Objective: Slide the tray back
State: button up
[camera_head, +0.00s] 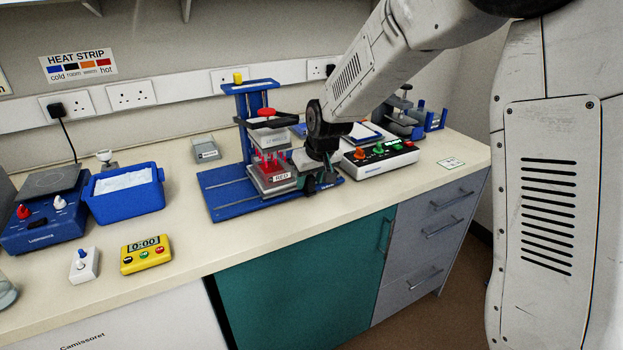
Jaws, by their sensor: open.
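A blue stand (223,193) with a flat base and an upright frame is on the bench. A grey block with a label reading "RED" (280,178) sits on the base, with red tips or tubes (268,160) above it. A grey head with a red-topped part (268,124) is over these. I cannot tell for sure which part is the tray; the labelled block on the base looks most like it. My gripper (316,184) is open, low over the right part of the base, just right of the block. My wrist hides part of this area, and I cannot tell whether the fingers touch anything.
A white box with coloured knobs (378,160) is right of my gripper. A blue tub (124,203), a yellow timer (146,254), a white switch (84,264) and a hotplate (45,210) are at left. Bench in front of the stand is clear. Another blue-and-grey device (402,122) is behind right.

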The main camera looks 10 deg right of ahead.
jog(key=v, duration=0.7)
jog(key=shift+r, duration=0.25)
jog(key=shift+s+d, duration=0.1)
jog(key=shift+s, duration=0.1)
jog(key=s+d+r+m+g, duration=0.1)
jog(key=s+d+r, duration=0.1)
jog(key=s, duration=1)
jog(key=s+d+r+m+g, duration=0.1)
jog(key=s+d, duration=0.2)
jog(key=s, duration=0.9)
jog(key=s+d+r+h, duration=0.1)
jog(key=s+d+r, duration=0.1)
jog(key=s, duration=1)
jog(key=shift+d+r+m+g, duration=0.35)
jog(key=shift+d+m+g, duration=0.05)
jog(key=shift+d, duration=0.35)
